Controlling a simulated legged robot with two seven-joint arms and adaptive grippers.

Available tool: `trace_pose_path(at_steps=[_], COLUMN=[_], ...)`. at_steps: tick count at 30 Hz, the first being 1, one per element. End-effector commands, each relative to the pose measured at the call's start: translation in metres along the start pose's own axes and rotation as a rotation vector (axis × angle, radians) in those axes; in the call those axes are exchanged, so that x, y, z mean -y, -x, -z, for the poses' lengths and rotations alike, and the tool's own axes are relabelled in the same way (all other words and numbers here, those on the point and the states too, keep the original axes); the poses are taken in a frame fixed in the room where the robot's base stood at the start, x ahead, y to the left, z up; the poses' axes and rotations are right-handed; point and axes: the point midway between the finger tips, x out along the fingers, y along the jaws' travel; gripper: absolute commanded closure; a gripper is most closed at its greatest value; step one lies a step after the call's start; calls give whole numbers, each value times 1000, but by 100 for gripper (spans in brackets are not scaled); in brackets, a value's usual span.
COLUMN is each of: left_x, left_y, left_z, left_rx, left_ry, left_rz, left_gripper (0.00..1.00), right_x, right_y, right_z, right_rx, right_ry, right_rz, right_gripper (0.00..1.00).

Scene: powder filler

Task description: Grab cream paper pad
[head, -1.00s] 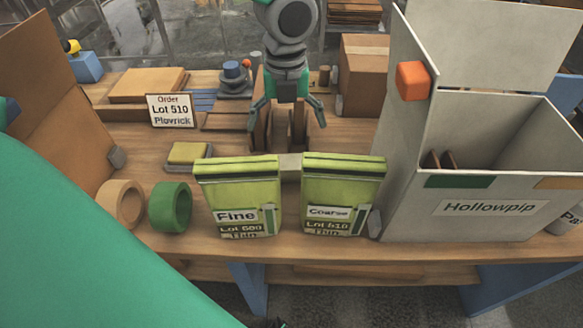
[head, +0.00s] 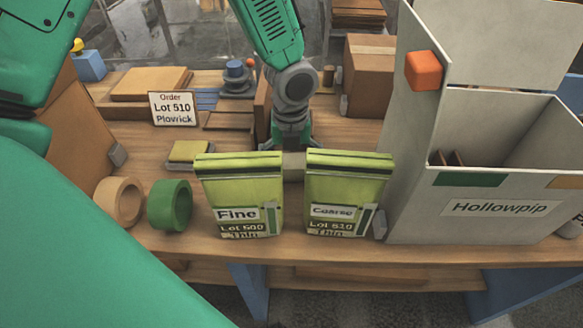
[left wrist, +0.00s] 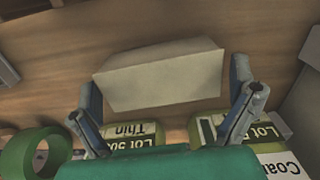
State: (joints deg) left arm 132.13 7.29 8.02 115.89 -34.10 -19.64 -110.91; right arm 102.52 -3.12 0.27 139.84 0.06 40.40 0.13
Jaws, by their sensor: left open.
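The cream paper pad (left wrist: 160,76) is a pale block on the wooden table in the left wrist view. In the head view only a small part of the pad (head: 293,166) shows, between the two green bags. My left gripper (head: 292,143) points down just behind the bags, over the pad. In the left wrist view my left gripper (left wrist: 165,82) is open, with one finger on each side of the pad. I cannot tell whether the fingers touch it. My right gripper is not in view.
The Fine bag (head: 240,190) and Coarse bag (head: 345,190) stand in front of the pad. A grey Hollowpip bin (head: 400,190) is at the right. Green tape (head: 169,206) and tan tape (head: 119,202) stand at the left. A yellow block (head: 190,150) lies behind them.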

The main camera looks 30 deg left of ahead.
Motion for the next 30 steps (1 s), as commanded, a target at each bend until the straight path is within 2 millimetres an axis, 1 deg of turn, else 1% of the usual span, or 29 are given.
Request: trace_pose_path(at_steps=[2, 3, 5, 14, 17, 20, 27, 30], left_x=[0, 0, 0, 0, 1, 1, 1, 1], left_y=[0, 0, 0, 0, 4, 17, 67, 84], left_z=[0, 0, 0, 0, 0, 0, 0, 0], left_rx=[0, 0, 0, -1, -1, 1, 1, 0], left_ry=[0, 0, 0, 0, 0, 0, 1, 1], left_rz=[0, 0, 0, 0, 1, 3, 5, 3], left_gripper=[0, 7, 28, 28, 28, 28, 28, 28], right_x=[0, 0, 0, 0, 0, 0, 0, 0], right_y=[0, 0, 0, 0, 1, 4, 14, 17], right_z=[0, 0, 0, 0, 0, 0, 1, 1], right_rx=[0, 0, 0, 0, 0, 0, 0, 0], right_ry=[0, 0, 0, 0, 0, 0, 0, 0], right_rz=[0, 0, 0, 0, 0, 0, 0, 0], right_gripper=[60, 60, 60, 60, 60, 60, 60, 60])
